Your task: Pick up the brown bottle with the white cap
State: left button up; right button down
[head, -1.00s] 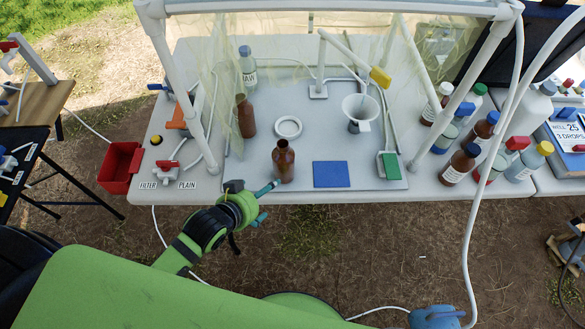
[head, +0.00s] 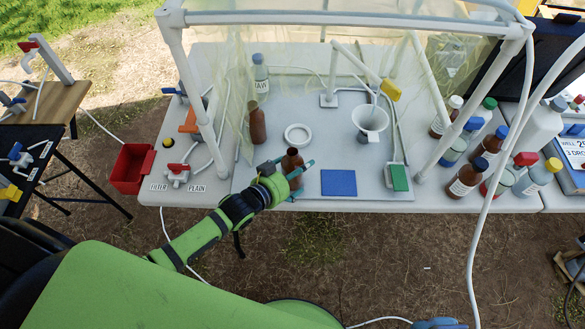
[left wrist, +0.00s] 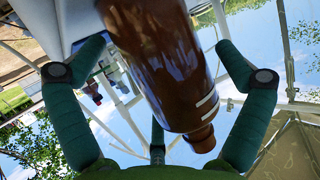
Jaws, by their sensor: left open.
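A brown bottle with a whitish cap (head: 438,127) stands at the right of the table, among other capped bottles. My left gripper (head: 300,179) is away from it, at the front of the middle board. Its fingers are open on either side of a different brown bottle (head: 291,160), which shows an open neck and no cap. The left wrist view shows this uncapped bottle (left wrist: 165,65) large between the spread fingers of the left gripper (left wrist: 157,85). Whether any finger touches it I cannot tell. I cannot make out my right gripper.
Another brown bottle (head: 257,124) and a white ring (head: 298,135) are on the board. A blue pad (head: 339,183) lies to the right of my gripper. A funnel (head: 370,118) and white frame posts (head: 437,120) stand between it and the bottles at right.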

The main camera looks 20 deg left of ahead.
pick_arm(q)
jog(key=shift+w+d+f, duration=0.1)
jog(key=shift+w, duration=0.1)
jog(key=c, duration=1.4)
